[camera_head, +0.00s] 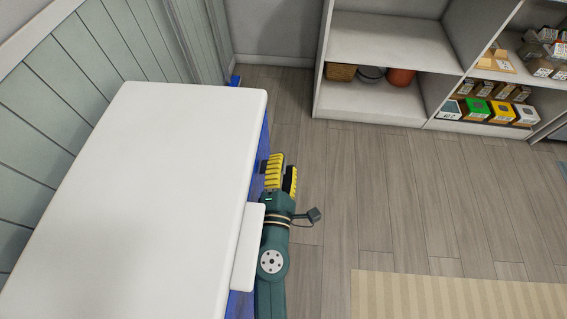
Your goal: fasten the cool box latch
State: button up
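The cool box has a large white lid (170,190) that lies closed over a blue body (241,305), which shows only as a strip along the right side. A white flap-like piece (247,250) projects from the lid's right edge; it may be the latch, but I cannot tell whether it is fastened. My gripper (281,177), with yellow-and-black fingers, is just right of the box side, farther back than the flap. Its wrist is beside the flap. The fingers are close together, and I cannot tell their gap or any contact with the box.
A panelled wall (60,130) runs along the box's left. Shelves (375,100) with bins and packages stand at the back right. A striped beige mat (460,300) lies at the lower right. The wooden floor (400,200) between them is clear.

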jog(key=shift+s, duration=0.1)
jog(key=s, duration=1.2)
jog(key=shift+a, duration=0.3)
jog(key=shift+w, duration=0.1)
